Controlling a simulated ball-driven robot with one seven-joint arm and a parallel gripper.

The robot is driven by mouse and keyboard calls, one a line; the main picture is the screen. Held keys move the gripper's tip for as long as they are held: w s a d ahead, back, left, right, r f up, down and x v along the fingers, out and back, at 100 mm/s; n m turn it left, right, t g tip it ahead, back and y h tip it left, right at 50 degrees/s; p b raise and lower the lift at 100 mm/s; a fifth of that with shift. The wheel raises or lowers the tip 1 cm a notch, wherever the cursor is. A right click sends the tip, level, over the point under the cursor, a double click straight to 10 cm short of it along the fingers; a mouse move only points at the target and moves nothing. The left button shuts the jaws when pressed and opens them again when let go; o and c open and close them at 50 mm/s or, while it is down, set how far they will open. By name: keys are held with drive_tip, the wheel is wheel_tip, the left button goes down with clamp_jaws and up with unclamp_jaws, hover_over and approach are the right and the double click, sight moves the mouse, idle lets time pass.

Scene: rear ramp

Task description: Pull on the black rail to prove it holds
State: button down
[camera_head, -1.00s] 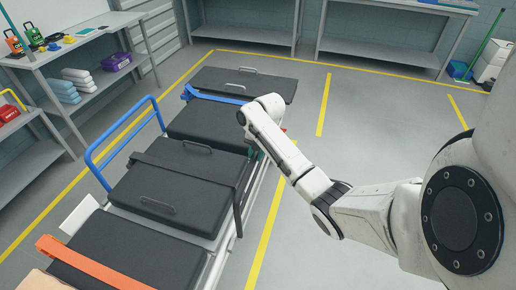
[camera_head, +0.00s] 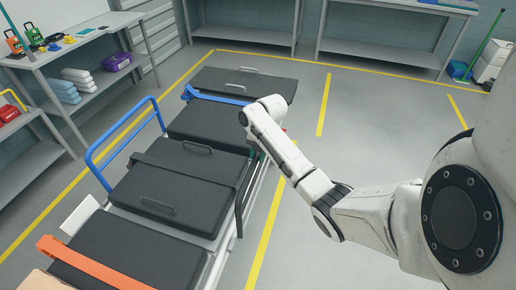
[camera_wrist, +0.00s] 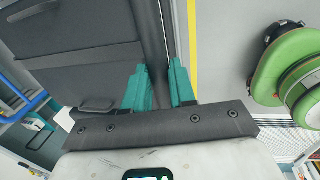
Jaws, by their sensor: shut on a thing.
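A long padded stretcher-like platform (camera_head: 215,245) with black pads lies left of my arm. A black bar or band, apparently the black rail (camera_head: 240,205), runs along its right side. In the wrist view my gripper (camera_wrist: 160,68) has two teal fingers close together, with a narrow dark strip, apparently the black rail (camera_wrist: 171,35), running between them. The gripper is shut on it. In the head view my forearm mostly hides the gripper; only a bit of teal shows at the platform's right edge. The exact contact is hidden.
A blue loop rail (camera_head: 125,140) stands on the platform's left side. An orange strap (camera_head: 85,262) and a blue strap (camera_head: 210,97) cross the platform. The floor (camera_head: 330,265) right of the platform is clear.

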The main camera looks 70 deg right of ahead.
drive_tip(key=shift+s+f, duration=0.15)
drive_tip(key=shift+s, duration=0.5)
drive_tip(key=shift+w, duration=0.35)
idle(0.3)
drive_tip(key=shift+w, duration=0.4)
drive_tip(key=shift+c, duration=1.4)
unclamp_jaws()
drive_tip(key=shift+w, duration=0.1)
